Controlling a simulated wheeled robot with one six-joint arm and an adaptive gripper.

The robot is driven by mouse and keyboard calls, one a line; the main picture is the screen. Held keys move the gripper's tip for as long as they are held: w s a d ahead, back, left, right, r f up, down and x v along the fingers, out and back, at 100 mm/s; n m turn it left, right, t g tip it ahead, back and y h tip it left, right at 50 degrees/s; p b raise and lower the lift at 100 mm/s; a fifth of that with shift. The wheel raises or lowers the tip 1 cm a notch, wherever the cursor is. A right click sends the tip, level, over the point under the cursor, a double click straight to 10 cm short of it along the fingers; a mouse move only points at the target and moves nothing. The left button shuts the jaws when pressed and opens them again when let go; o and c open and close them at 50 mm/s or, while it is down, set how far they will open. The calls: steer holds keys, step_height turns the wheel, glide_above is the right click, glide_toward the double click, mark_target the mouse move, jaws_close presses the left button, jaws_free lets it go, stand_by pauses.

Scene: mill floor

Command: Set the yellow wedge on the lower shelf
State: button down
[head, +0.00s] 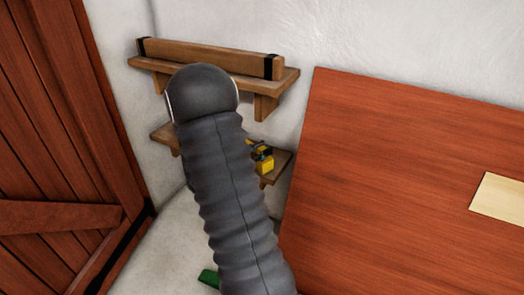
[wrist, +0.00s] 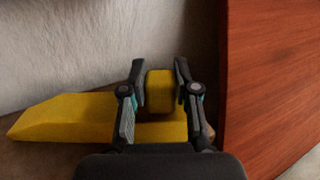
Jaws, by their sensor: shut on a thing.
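The yellow wedge shows in the wrist view (wrist: 65,115), its long body tapering to the left over a brown surface. A yellow block-like part sits between my fingertips; I cannot tell how it joins the long body. My gripper (wrist: 160,88) is shut on this yellow part. In the head view a small bit of the yellow wedge (head: 265,166) shows at the right end of the lower shelf (head: 160,134), with my gripper (head: 260,151) right at it. My dark arm hides most of that shelf. I cannot tell whether the wedge rests fully on it.
The upper shelf (head: 143,65) above holds a long wooden beam (head: 205,57) with black bands. A large reddish wooden panel (head: 390,170) stands close on the right, also near my gripper in the wrist view. A wooden door (head: 50,130) is at left. A green object (head: 208,278) lies low down.

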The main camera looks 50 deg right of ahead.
steer(key=shift+f, duration=0.1)
steer(key=c, duration=0.9)
jaws_free()
steer(key=shift+o, duration=0.2)
